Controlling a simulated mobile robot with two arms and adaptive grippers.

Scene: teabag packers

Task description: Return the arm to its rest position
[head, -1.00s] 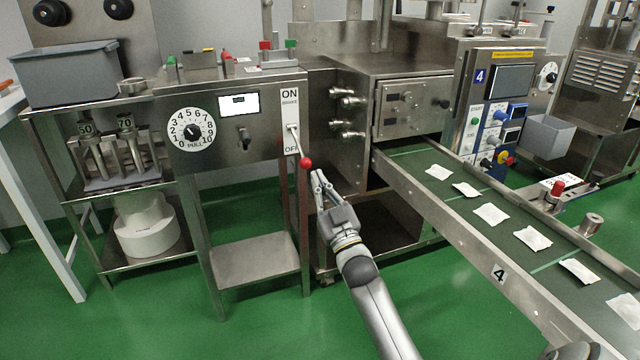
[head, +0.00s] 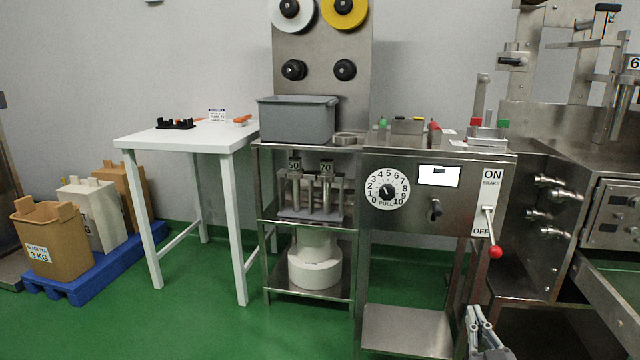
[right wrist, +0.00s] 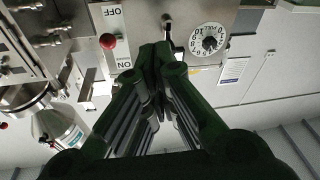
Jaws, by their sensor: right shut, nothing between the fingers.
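My right gripper (head: 479,318) shows at the bottom edge of the head view, in front of the steel machine and below its brake lever. It is shut and empty. In the right wrist view its dark fingers (right wrist: 158,58) come together near the top middle. The red-knobbed brake lever (head: 495,252) points down beside the OFF mark on the ON/OFF plate (head: 491,190). The gripper is apart from the lever. The knob also shows in the right wrist view (right wrist: 107,41). My left gripper is not in view.
The control panel has a round dial (head: 387,191) and a small screen (head: 438,175). A grey bin (head: 297,122) stands on the steel rack. A white table (head: 185,138) stands left of it, with tea cartons on a blue pallet (head: 88,277) further left. Green floor (head: 200,325) lies clear in front.

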